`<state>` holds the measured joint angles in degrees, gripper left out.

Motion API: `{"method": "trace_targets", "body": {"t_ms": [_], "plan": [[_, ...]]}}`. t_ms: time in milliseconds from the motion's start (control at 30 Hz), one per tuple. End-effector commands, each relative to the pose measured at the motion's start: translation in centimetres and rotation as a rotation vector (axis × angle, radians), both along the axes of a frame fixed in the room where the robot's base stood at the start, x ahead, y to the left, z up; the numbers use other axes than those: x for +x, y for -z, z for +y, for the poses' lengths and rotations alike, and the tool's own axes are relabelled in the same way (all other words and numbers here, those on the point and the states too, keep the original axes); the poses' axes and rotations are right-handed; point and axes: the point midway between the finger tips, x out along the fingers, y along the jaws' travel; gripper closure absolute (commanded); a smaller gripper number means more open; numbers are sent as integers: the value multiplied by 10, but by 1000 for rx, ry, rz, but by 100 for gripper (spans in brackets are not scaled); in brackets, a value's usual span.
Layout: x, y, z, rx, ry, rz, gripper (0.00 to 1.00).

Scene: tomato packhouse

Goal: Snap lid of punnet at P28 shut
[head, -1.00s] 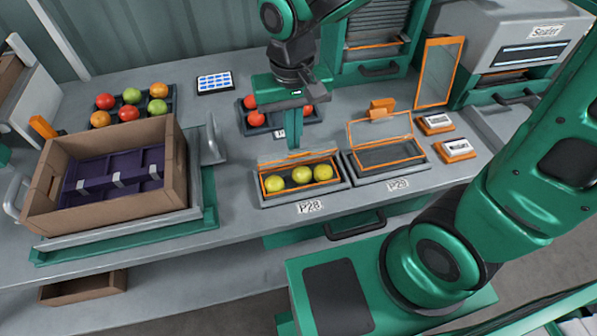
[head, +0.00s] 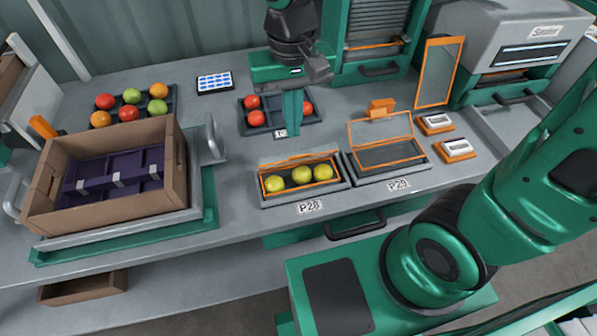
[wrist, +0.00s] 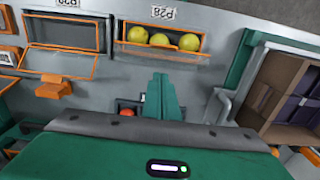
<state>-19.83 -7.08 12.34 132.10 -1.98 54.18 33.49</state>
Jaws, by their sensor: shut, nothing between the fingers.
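The punnet at P28 (head: 322,190) sits on the bench in a grey tray and holds several yellow-green tomatoes (head: 302,174). Its clear, orange-rimmed lid (head: 290,158) shows as a thin tilted strip along the back edge; the tomatoes are uncovered at the front, and its exact angle is hard to tell. The punnet also shows in the wrist view (wrist: 160,52), the lid strip on the gripper's side. My gripper (head: 291,132) is shut and empty, pointing down behind the punnet, apart from the lid. Its fingers also show in the wrist view (wrist: 160,82).
An open punnet at P29 (head: 400,162) stands right, its lid (head: 380,128) raised. A tray of red tomatoes (head: 256,128) lies behind my fingers. A cardboard box (head: 105,210) stands left. A sealer (head: 520,55) is at back right. The bench front is clear.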

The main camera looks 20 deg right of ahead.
Motion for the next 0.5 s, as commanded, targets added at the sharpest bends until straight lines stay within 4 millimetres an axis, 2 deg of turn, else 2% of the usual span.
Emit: {"method": "trace_targets", "body": {"t_ms": [300,500], "plan": [[1,-28,0,0,1,-2,100],[0,-39,0,0,0,-1,100]]}}
